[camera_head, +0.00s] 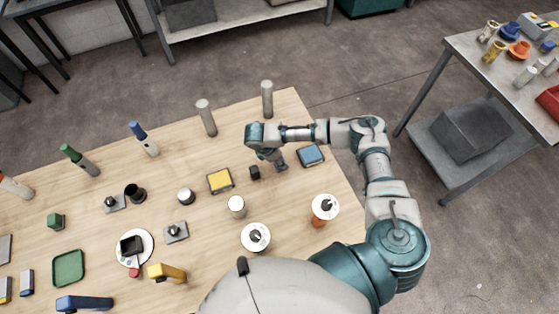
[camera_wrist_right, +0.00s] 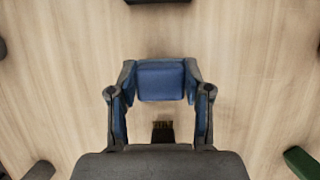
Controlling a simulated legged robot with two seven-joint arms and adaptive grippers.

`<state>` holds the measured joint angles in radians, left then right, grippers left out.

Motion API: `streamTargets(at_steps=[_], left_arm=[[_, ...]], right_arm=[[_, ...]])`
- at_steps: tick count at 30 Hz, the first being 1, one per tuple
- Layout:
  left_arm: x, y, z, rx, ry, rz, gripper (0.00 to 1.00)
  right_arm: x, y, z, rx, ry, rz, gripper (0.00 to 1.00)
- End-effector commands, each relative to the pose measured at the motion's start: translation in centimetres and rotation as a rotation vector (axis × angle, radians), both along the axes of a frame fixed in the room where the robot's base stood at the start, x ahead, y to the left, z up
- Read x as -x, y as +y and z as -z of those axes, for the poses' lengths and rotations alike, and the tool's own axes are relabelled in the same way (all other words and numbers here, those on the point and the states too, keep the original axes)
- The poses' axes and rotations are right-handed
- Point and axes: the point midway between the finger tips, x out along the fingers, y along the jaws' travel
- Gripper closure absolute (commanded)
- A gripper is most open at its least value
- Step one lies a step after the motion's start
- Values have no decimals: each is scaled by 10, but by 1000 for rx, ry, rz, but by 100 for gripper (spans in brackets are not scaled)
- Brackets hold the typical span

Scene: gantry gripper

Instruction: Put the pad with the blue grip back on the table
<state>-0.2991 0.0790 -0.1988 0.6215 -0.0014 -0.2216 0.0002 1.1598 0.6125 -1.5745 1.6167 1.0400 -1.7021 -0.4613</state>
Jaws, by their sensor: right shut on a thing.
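My right gripper (camera_head: 272,156) reaches over the right part of the wooden table (camera_head: 320,250), pointing down. In the right wrist view its two fingers (camera_wrist_right: 160,88) are shut on a blue grip (camera_wrist_right: 160,80), one on each side. The pad below this grip is mostly hidden. I cannot tell whether it touches the table. My left gripper is not in view.
A blue square piece (camera_head: 311,155) lies right of the gripper. A small dark block (camera_head: 254,172) and a yellow square piece (camera_head: 219,180) lie to the left. Grey cylinders (camera_head: 267,98) stand behind. White round pieces (camera_head: 256,237) stand nearer me.

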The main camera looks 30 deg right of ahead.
Motion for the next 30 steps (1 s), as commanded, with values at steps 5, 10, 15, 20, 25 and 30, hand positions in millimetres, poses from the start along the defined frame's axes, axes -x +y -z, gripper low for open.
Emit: streamTargets(at_steps=[5, 10, 15, 20, 25, 30], left_arm=[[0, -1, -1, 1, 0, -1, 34], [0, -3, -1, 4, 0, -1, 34], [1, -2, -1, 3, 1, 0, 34], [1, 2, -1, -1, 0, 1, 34], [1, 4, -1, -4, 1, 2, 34], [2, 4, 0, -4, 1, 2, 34]], right_arm=[[0, 2, 19, 3, 0, 0, 83], [0, 4, 20, 5, 1, 0, 43], [0, 5, 19, 6, 2, -1, 26], [1, 2, 19, 3, 0, 0, 26], [0, 6, 11, 1, -1, 0, 26], [-1, 20, -19, -1, -3, -1, 26]])
